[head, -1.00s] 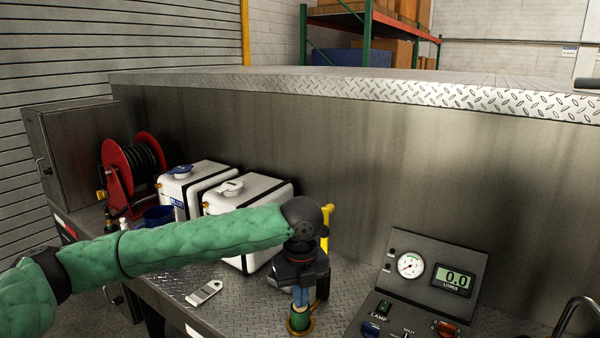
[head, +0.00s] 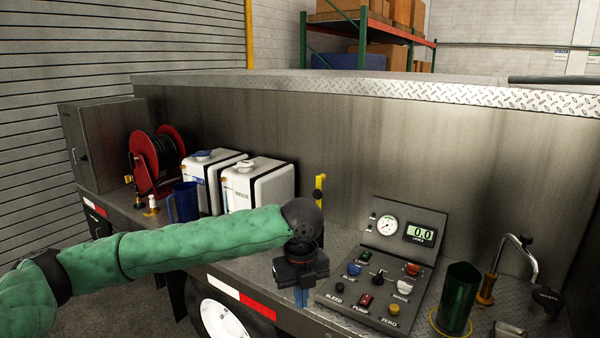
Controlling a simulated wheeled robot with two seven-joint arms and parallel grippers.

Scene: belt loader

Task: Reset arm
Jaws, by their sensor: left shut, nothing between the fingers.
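My left arm in its green quilted sleeve reaches in from the left. Its gripper (head: 302,298) points down at the left edge of the control panel (head: 345,300). The blue fingertips are together with nothing seen between them. Whether they touch the deck cannot be told. My right gripper is not in view.
The panel has a gauge (head: 386,225) and a display reading 0.0 (head: 422,234). A green cup (head: 460,298) and a curved metal spout (head: 510,245) stand to its right. Behind my arm are two white tanks (head: 258,188), a blue jug (head: 184,203) and a red hose reel (head: 157,160).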

